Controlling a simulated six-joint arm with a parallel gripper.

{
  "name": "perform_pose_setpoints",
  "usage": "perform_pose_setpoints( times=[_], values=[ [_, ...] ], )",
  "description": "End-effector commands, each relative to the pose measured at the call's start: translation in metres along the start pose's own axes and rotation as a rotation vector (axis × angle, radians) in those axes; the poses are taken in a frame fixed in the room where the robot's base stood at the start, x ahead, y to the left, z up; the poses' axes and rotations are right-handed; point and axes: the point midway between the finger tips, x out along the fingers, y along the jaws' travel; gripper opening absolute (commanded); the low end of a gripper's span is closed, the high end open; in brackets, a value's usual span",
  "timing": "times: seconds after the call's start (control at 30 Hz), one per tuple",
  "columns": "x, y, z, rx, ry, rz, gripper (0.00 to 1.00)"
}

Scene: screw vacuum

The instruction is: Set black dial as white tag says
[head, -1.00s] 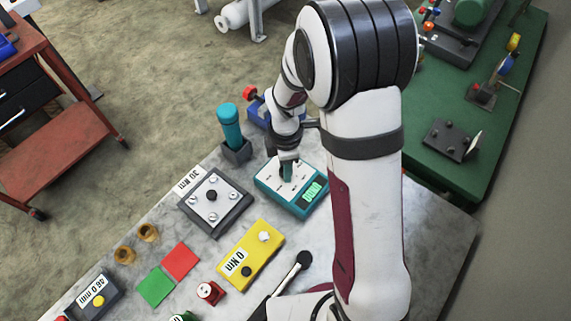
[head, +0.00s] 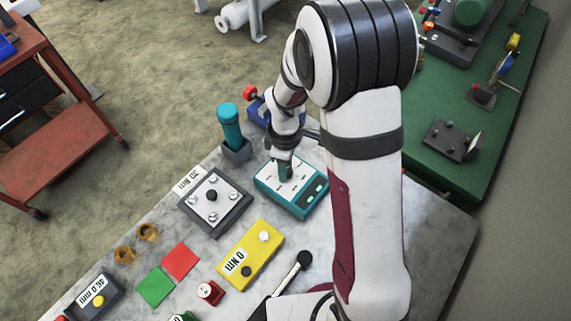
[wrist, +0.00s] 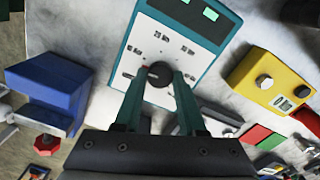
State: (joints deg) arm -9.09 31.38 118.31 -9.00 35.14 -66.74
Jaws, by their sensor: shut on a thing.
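The black dial (wrist: 158,72) sits on the white face of a teal box (wrist: 205,70), ringed by small printed torque labels. A faint reddish mark shows on the dial's left side; the exact setting is hard to read. My gripper (wrist: 160,78) has its teal fingers on either side of the dial, shut on it. In the head view my gripper (head: 285,172) reaches down onto the teal box (head: 310,203) and hides the dial. The white tag (head: 188,180), reading 30 Nm, lies beside a dark grey plate (head: 215,226) with several screws.
A teal screwdriver (head: 230,125) stands in a grey holder behind the plate. A blue clamp-like block with a red knob (head: 250,92) stands behind the teal box. A yellow box (head: 251,255) is in front, with red (head: 180,262) and green (head: 156,287) squares left of it.

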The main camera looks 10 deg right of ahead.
Motion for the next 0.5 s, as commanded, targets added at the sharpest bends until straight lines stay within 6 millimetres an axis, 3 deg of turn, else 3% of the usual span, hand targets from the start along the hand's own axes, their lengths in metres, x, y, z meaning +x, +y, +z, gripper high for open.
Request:
perform_pose_setpoints(
  times=[0.5],
  values=[
    [-0.0005,0.0004,0.0002,0.489,0.0,0.0,0.0]
  ],
)
